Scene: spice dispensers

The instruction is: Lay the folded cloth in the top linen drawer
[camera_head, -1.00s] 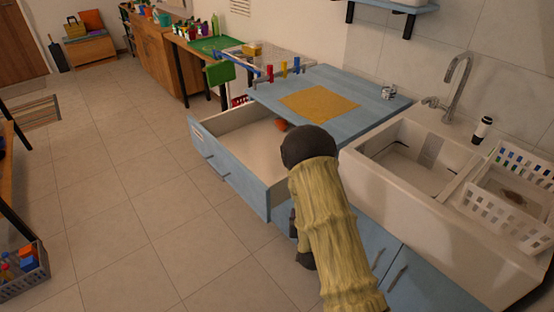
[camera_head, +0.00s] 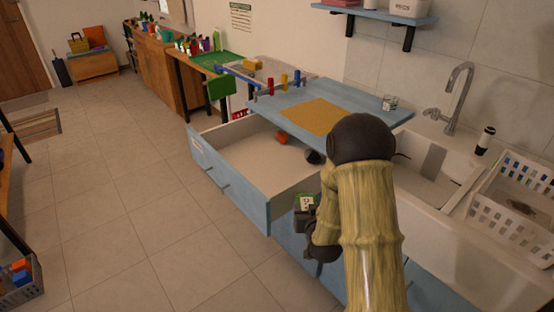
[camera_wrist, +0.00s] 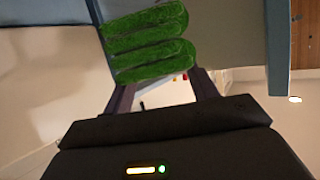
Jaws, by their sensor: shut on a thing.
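The top linen drawer (camera_head: 229,186) stands pulled open from the blue counter unit, with a pale inside. My gripper (camera_head: 304,208) is low at the drawer's near right corner, apparently just outside it, partly hidden by my arm. It is shut on the folded cloth (camera_wrist: 147,45), a green ribbed bundle that fills the space between the fingers in the wrist view. A bit of green shows at the gripper in the head view too. The cloth appears held up, not lying in the drawer.
An orange object (camera_head: 282,137) and a dark object (camera_head: 313,157) show at the drawer's back. A yellow mat (camera_head: 318,115) lies on the blue counter above. The sink (camera_head: 448,215) and a white basket (camera_head: 517,190) are at the right.

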